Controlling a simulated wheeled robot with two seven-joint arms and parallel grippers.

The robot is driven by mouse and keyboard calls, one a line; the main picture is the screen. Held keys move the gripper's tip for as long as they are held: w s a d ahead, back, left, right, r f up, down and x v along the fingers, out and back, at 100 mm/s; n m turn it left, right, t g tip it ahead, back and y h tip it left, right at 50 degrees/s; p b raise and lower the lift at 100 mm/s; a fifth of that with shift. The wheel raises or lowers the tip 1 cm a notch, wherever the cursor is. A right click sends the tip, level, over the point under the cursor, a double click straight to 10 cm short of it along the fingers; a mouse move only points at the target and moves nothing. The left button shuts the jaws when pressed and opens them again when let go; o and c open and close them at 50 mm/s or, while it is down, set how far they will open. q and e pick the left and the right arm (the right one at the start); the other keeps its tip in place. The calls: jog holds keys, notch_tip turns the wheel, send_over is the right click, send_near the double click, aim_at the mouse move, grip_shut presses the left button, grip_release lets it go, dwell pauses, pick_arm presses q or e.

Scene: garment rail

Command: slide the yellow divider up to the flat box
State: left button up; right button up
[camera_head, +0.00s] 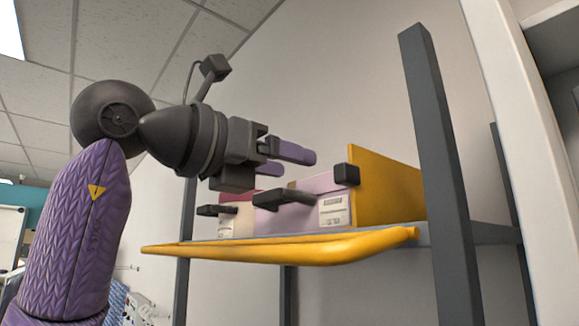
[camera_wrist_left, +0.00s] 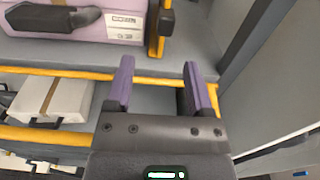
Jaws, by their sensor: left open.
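The yellow divider (camera_head: 385,190) stands upright on the shelf, with a black knob (camera_head: 346,174) at its front edge. In the left wrist view the divider (camera_wrist_left: 155,35) shows nearly edge-on. A lilac box (camera_head: 305,207) with a black handle and white label, seemingly the flat box, is left of the divider; it also shows in the wrist view (camera_wrist_left: 70,28). My left gripper (camera_head: 298,162) is open and empty, above the boxes' fronts in the head view. Its purple fingers (camera_wrist_left: 157,72) are apart, with the divider beyond the gap. My right gripper is not in view.
The shelf has a yellow front rail (camera_head: 300,252). A dark upright post (camera_head: 438,150) stands right of the divider. A paler box (camera_head: 237,218) with a handle stands left of the lilac box. A white box (camera_wrist_left: 65,101) sits on a lower shelf.

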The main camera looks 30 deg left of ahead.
aim_at(338, 168)
pick_arm(q)
jog(key=p+x, duration=0.1)
jog(key=x, duration=0.2)
jog(key=p+x, duration=0.2)
jog(key=x, duration=0.1)
jog(key=p+x, duration=0.1)
jog(key=x, duration=0.2)
jog(key=shift+d+r, duration=0.35)
jog(key=shift+d, duration=0.05)
jog(key=shift+w+d+f+p, duration=0.1)
jog(key=shift+w+f+p, duration=0.05)
jog(key=shift+w+p, duration=0.2)
grip_shut()
dwell(0.6)
